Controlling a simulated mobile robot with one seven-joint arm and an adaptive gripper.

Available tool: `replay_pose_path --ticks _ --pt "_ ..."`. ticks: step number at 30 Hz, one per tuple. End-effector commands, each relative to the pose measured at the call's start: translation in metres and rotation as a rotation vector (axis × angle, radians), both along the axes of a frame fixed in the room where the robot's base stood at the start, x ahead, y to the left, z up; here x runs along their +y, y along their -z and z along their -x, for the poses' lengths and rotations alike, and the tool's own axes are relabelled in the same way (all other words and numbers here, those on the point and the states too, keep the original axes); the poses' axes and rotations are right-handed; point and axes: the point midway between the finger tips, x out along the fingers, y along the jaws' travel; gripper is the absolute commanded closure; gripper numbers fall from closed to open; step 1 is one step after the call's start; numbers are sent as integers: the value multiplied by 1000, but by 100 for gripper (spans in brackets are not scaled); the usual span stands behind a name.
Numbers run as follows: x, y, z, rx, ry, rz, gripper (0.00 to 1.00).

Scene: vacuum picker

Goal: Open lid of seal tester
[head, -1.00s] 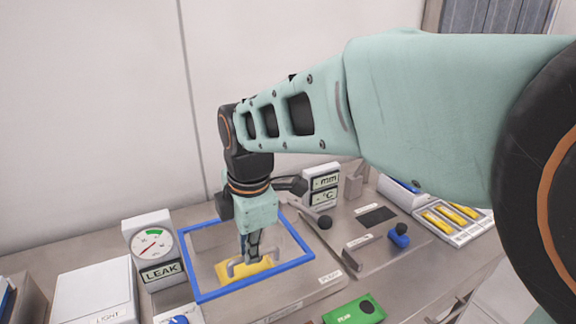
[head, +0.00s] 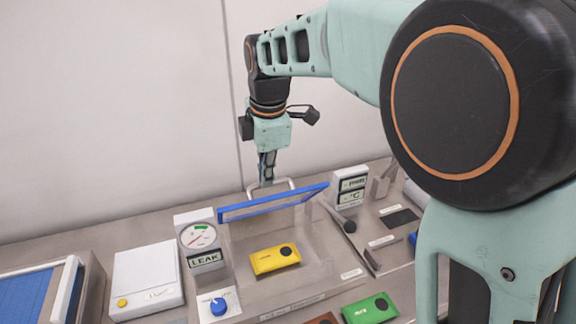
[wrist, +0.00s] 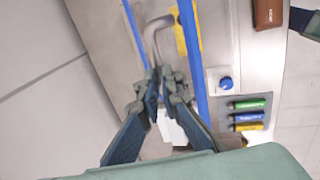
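The seal tester (head: 300,281) is a metal box on the bench. Its clear lid has a blue frame (head: 240,211) and is raised, seen almost edge-on in the head view; the frame also shows in the wrist view (wrist: 193,50). A pale bar handle (head: 290,183) stands on the lid's upper face. My gripper (head: 267,182) is above the lid with its fingers closed on this handle; the wrist view shows the handle (wrist: 155,42) running in between the fingertips (wrist: 163,74). A yellow pouch (head: 275,260) lies in the tester below the lid.
A LEAK gauge (head: 200,238) and a white LIGHT box (head: 146,279) stand left of the tester. A display unit (head: 350,188) stands behind right. A blue knob (head: 218,306) and a green pouch (head: 370,308) are in front. The wall is close behind.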

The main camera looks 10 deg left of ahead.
Motion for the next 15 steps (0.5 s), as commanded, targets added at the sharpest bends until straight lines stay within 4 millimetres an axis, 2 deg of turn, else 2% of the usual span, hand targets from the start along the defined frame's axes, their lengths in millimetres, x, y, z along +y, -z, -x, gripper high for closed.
replay_pose_path --ticks 1,6,7,14,15 --pt "4 6 -4 12 1 6 100" --pt "18 1 -25 16 1 8 100" --pt "17 5 -22 17 1 10 99" --pt "16 6 -21 20 1 12 73" --pt "16 6 -21 20 1 12 73"
